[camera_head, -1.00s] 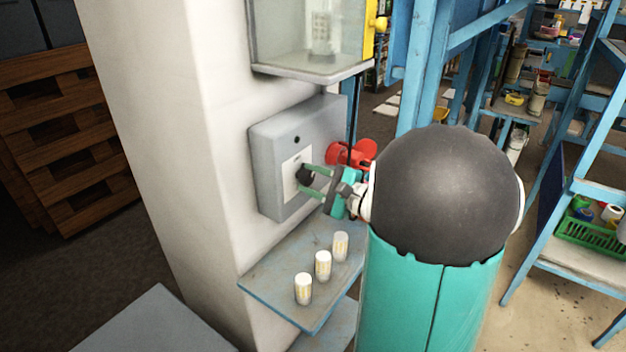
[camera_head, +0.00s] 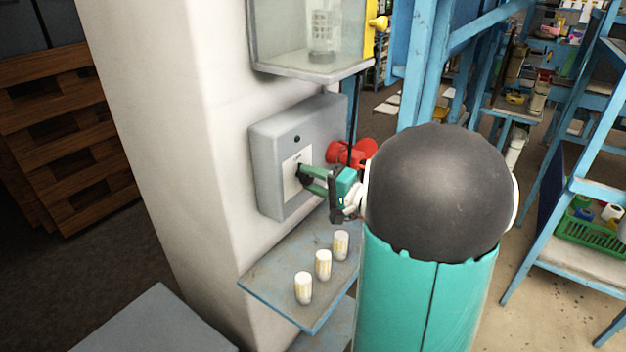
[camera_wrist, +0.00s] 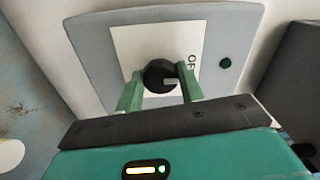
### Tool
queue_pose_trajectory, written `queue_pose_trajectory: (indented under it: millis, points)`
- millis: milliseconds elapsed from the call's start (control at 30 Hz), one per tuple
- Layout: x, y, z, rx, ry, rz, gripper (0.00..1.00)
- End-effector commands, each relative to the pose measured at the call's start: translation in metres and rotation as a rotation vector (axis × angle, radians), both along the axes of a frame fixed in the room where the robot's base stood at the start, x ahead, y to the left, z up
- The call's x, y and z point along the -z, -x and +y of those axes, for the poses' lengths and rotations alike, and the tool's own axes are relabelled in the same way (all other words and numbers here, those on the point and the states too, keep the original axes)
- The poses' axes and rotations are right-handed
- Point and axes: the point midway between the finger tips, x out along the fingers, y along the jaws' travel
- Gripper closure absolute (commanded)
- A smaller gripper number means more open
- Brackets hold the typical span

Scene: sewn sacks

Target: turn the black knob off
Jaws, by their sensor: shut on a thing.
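The black knob (camera_wrist: 160,73) is on the white label plate (camera_wrist: 128,45) of a grey box (camera_head: 270,150) fixed to the pillar. In the wrist view the knob sits between the two green fingers of my gripper (camera_wrist: 160,82), and a pale mark shows on its face. Part of the word "OFF" shows on the label beside the knob. In the head view my gripper (camera_head: 305,178) reaches the box from the right and its fingers largely hide the knob. My gripper is shut on the knob.
A small dark button (camera_head: 297,139) sits above the label. A shelf (camera_head: 275,290) below holds three white cylinders (camera_head: 323,265). A glass-fronted case (camera_head: 310,70) hangs above. A red object (camera_head: 350,153) is behind my gripper. Blue racks stand at right.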

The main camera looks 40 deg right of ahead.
Motion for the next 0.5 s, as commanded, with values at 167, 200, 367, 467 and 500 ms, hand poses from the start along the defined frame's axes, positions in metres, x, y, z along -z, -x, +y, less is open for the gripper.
queue_pose_trajectory:
  millis: [167, 200, 367, 467, 500]
  points:
    - [-0.0002, -0.0008, -0.0004, 0.001, 0.014, -0.005, 0.85]
    - [-0.0002, -0.0008, -0.0004, 0.002, 0.015, -0.006, 0.85]
    - [-0.0003, -0.0008, -0.0004, 0.001, 0.015, -0.005, 0.85]
    - [-0.0003, -0.0008, -0.0004, 0.001, 0.015, -0.005, 0.85]
    - [-0.0004, -0.0008, -0.0005, 0.002, 0.015, -0.006, 0.56]
